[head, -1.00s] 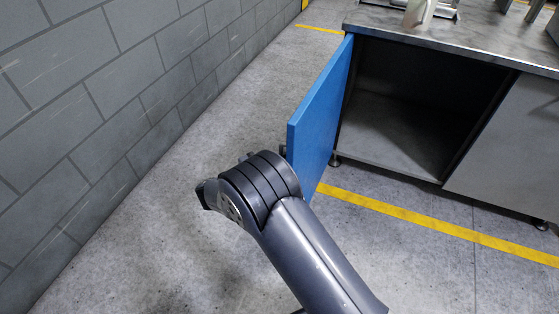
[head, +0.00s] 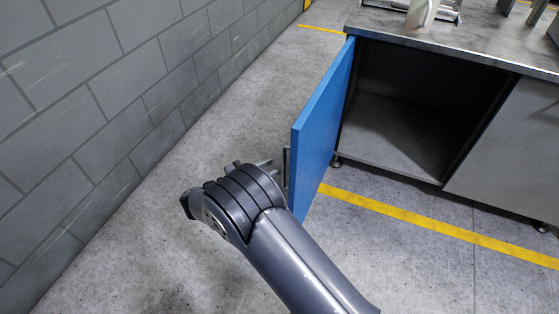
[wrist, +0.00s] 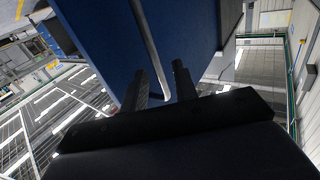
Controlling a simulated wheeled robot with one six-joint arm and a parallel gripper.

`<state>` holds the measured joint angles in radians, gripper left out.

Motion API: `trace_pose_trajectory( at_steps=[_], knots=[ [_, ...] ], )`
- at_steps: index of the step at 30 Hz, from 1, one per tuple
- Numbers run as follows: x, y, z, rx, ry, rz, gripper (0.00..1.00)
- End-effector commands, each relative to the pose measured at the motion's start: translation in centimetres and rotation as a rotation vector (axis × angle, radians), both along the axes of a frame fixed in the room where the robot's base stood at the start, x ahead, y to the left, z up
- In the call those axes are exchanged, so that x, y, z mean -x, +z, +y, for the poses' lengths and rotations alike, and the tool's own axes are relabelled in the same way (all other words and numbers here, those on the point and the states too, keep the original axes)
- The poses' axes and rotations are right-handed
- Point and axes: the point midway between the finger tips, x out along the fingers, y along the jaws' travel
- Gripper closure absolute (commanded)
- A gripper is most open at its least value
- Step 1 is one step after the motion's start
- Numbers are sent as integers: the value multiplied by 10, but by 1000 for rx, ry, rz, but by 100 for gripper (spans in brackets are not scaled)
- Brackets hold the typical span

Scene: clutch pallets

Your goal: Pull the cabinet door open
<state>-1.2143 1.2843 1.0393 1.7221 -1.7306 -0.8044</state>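The blue cabinet door (head: 323,128) stands swung wide open, roughly square to the cabinet front (head: 505,150). Its handle (head: 286,167), a thin bar, is on the door's left face. The dark, empty cabinet inside (head: 400,120) is in plain view. My gripper (wrist: 160,68) is at the handle side of the door, mostly hidden behind my arm in the head view. In the wrist view its two fingers are apart, and the pale handle bar (wrist: 148,40) runs between them against the blue door (wrist: 95,35). I see gaps beside the bar, with no clear grip on it.
A grey block wall (head: 100,100) runs along the left, with bare floor (head: 150,215) between it and the door. A yellow floor line (head: 430,222) crosses in front of the cabinet. Items stand on the worktop (head: 470,40).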

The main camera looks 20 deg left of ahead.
Motion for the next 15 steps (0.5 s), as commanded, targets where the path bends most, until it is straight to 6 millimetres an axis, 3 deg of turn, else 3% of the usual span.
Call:
trace_pose_trajectory(
  at_steps=[6, 15],
  knots=[
    [34, 1, 22, 1, 2, -1, 72],
    [47, 0, 31, 0, -2, 0, 72]
  ],
)
